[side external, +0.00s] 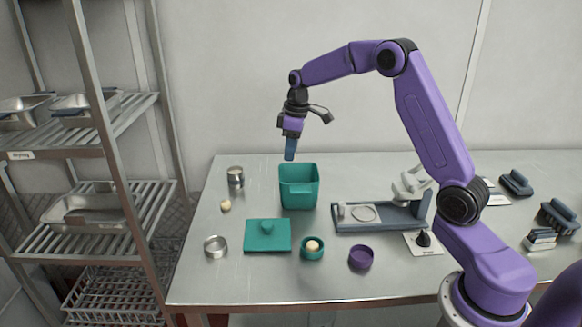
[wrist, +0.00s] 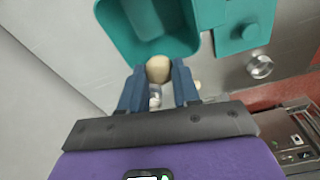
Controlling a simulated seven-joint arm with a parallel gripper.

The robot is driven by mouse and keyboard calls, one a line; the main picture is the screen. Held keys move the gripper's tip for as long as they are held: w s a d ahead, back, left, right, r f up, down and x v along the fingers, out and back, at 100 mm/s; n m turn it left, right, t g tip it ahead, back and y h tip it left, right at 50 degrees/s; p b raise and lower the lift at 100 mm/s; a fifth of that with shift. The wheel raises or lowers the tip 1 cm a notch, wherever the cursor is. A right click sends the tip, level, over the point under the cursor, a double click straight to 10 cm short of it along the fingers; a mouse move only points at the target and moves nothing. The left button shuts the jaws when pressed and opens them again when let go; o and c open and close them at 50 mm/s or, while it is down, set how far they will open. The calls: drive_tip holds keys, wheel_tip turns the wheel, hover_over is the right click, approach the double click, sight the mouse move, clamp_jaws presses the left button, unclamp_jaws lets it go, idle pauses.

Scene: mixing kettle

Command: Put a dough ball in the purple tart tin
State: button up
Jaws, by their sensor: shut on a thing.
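My gripper (side external: 289,155) is high over the teal bin (side external: 299,190), pointing down. In the wrist view my gripper (wrist: 158,80) has its blue fingers shut on a pale dough ball (wrist: 158,68), held at the fingertips. The ball cannot be made out in the side view. The open teal bin also shows in the wrist view (wrist: 115,35), beyond the fingertips. The purple tart tin (side external: 361,257) stands near the table's front, right of the teal tin, and looks empty. It is not visible in the wrist view.
A teal tin (side external: 312,254) holds another dough ball (side external: 312,245). A teal lid (side external: 267,237), a metal tin (side external: 216,246), a metal canister (side external: 235,177) and a loose pale ball (side external: 225,205) lie to the left. A press-like device (side external: 380,215) stands behind the purple tin.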

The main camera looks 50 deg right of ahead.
wheel_tip(320, 180, up, 4)
drive_tip(key=shift+f, duration=0.2)
drive_tip(key=shift+s+a+f+n+g, duration=0.1)
drive_tip(key=shift+s+a+f+n, duration=0.95)
drive_tip(key=shift+s+f, duration=2.65)
drive_tip(key=shift+s+a+f+n+g, duration=0.1)
drive_tip(key=shift+s+a+f+n, duration=0.95)
drive_tip(key=shift+s, duration=5)
drive_tip(key=shift+s+a+f+n+g, duration=0.1)
drive_tip(key=shift+s+a+f+n, duration=0.95)
drive_tip(key=shift+s+f, duration=2.7)
drive_tip(key=shift+s+r, duration=0.8)
drive_tip(key=shift+s, duration=0.35)
drive_tip(key=shift+a, duration=0.1)
drive_tip(key=o, duration=1.5)
